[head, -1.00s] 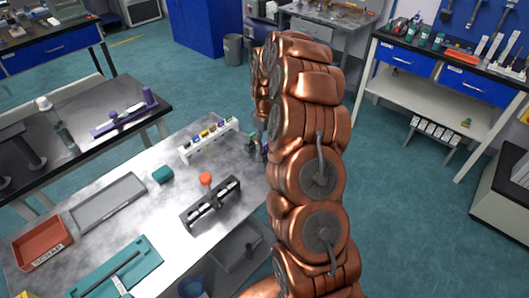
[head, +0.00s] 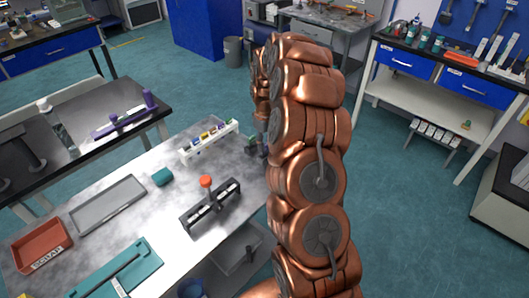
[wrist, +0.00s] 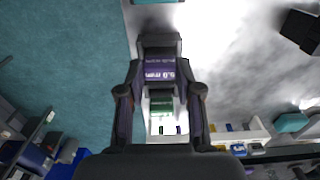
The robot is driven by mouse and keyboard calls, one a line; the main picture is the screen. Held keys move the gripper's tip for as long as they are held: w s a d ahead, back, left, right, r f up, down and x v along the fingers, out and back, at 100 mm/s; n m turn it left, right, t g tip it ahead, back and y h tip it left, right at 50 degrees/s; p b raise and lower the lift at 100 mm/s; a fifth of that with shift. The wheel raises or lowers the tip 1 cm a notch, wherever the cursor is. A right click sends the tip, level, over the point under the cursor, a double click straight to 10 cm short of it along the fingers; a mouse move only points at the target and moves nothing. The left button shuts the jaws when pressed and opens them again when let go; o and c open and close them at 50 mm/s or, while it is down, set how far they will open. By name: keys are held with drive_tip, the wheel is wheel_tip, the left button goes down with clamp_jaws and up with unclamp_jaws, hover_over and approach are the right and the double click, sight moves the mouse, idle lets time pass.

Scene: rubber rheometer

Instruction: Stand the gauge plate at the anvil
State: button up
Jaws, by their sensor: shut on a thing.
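In the wrist view my gripper (wrist: 160,72) is shut on the gauge plate (wrist: 160,69), a dark piece with a purple band whose lettering in mm is upside down. A green face (wrist: 161,102) shows between the fingers; I cannot tell whether it belongs to the same plate. In the head view a small green piece (head: 250,143) shows beside my copper arm at the bench's right edge, while the fingertips are mostly hidden. A dark fixture with an orange knob (head: 206,182), perhaps holding the anvil, stands on the bench left of my arm. The anvil itself is not clear.
A white rack (head: 187,154) with several coloured plates stands behind the fixture. A teal block (head: 162,176), a grey tray (head: 108,204), a red scrap bin (head: 40,246) and a teal tray (head: 140,262) lie further left. Bare bench surrounds the fixture.

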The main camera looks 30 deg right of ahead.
drive_tip(key=shift+r, duration=3.25)
